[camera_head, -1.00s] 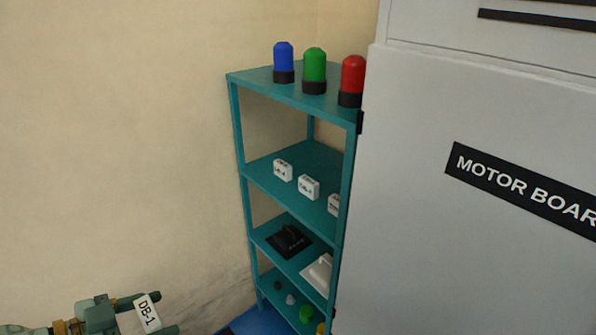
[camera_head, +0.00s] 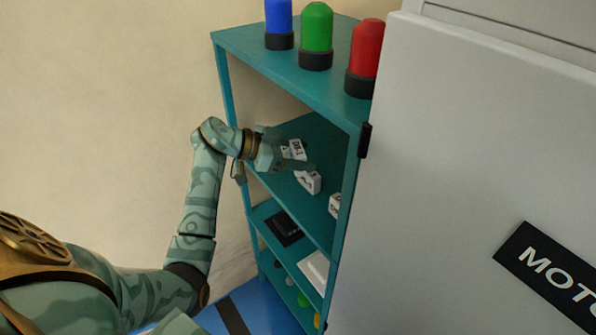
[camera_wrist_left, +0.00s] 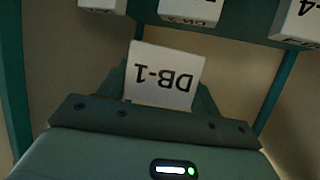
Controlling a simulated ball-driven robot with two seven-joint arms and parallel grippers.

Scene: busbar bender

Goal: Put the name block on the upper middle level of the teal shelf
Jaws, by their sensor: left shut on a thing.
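The name block, a white block marked DB-1 (camera_head: 298,149), is held between the fingers of my left gripper (camera_head: 288,153). It also shows upside down in the left wrist view (camera_wrist_left: 165,76). My left gripper is shut on it and reaches into the teal shelf (camera_head: 226,100) at its upper middle level (camera_head: 318,135). The block appears to be above that level's board; I cannot tell whether it touches. Other white blocks stand on this level, one (camera_head: 308,182) just below the gripper and one (camera_head: 335,205) nearer the cabinet. A further one is partly hidden by the gripper. My right gripper is not in view.
Blue (camera_head: 279,20), green (camera_head: 317,30) and red (camera_head: 365,50) lamps stand on the shelf top above my arm. A grey cabinet (camera_head: 450,150) borders the shelf on the right. The lower levels hold a black item (camera_head: 284,228) and a white item (camera_head: 315,270).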

